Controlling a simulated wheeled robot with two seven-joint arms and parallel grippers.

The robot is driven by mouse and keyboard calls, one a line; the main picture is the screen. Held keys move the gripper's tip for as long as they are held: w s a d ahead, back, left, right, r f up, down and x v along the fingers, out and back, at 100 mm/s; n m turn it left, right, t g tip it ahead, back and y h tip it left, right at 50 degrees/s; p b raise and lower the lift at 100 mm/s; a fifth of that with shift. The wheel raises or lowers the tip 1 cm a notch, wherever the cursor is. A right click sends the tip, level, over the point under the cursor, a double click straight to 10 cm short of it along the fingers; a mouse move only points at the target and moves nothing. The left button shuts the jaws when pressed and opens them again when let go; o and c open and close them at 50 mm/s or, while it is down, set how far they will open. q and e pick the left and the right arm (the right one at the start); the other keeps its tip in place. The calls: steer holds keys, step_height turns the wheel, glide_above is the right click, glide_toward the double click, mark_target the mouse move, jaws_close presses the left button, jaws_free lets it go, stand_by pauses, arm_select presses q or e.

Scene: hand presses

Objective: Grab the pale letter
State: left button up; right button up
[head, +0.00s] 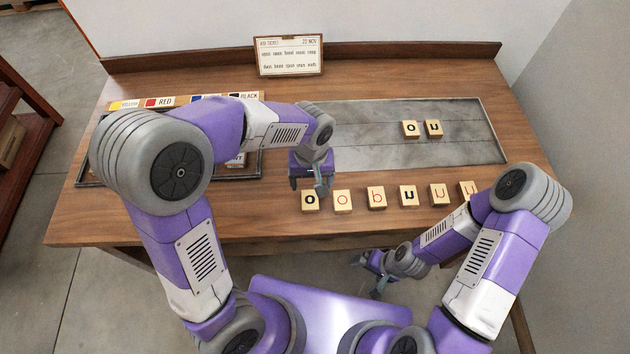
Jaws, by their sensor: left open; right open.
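A row of pale wooden letter blocks lies along the table's front. No single letter stands out clearly as the pale one. My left gripper (308,186) is open and empty, pointing down just above or behind the black o block. My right gripper (369,276) is open and empty, in front of the table edge.
A grey-bedded tray (365,150) holds a black o block (410,129) and a black u block (433,128). A printed card (289,55) stands at the back. Colour-labelled strips (165,102) lie at left, where my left arm hides much of another tray.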

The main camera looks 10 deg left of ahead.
mark_target(310, 200)
arm_select(q)
steer(key=f+b, duration=0.1)
steer(key=f, duration=0.3)
steer(key=s+f+b, duration=0.1)
steer(key=f, duration=0.1)
steer(key=shift+s+a+f+b, duration=0.1)
steer(key=shift+a+f+b, duration=0.1)
steer(key=shift+b, duration=0.15)
steer(key=shift+f, duration=0.55)
steer(key=shift+c, duration=0.4)
steer(key=c, duration=1.1)
steer(key=shift+o, duration=0.2)
steer(key=shift+r, duration=0.1)
